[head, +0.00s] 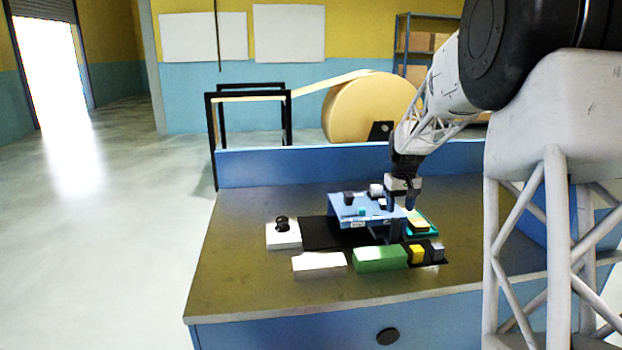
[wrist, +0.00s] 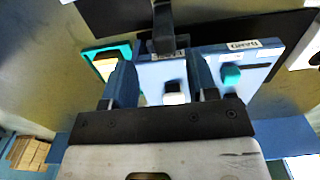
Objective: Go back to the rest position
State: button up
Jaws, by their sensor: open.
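My gripper (head: 401,207) is over the right side of a blue box with controls (head: 347,212) on the bench in the head view. In the wrist view the two fingers of my gripper (wrist: 158,66) stand apart, with nothing held between them. A white knob (wrist: 173,97) on the box's face shows between the fingers; I cannot tell if they touch the box. A teal button (wrist: 231,74) lies right of the fingers. A dark upright lever (wrist: 163,28) shows beyond them.
The dark bench top (head: 235,284) holds a white box with a black knob (head: 290,240), a white block (head: 319,265), a green block (head: 380,259), a yellow block (head: 417,254) and a teal tray (head: 430,233). A blue panel (head: 300,164) edges the back. The bench's front left is clear.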

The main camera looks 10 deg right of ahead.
jog(key=s+a+r, duration=0.3)
jog(key=s+a, duration=0.1)
jog(key=s, duration=0.3)
jog(key=s+a+r+t, duration=0.1)
jog(key=s+a+r, duration=0.1)
jog(key=s+a, duration=0.45)
jog(key=s+a+r, duration=0.3)
jog(key=s, duration=0.6)
jog(key=s+a+f, duration=0.1)
jog(key=s+a, duration=0.1)
jog(key=s, duration=0.6)
jog(key=s+a+f+t, duration=0.1)
jog(key=s+a+f, duration=0.1)
jog(key=s, duration=0.6)
jog(key=s+a+f, duration=0.1)
jog(key=s+a, duration=0.2)
jog(key=s, duration=0.6)
jog(key=shift+a+f+t, duration=0.3)
jog(key=shift+f, duration=0.05)
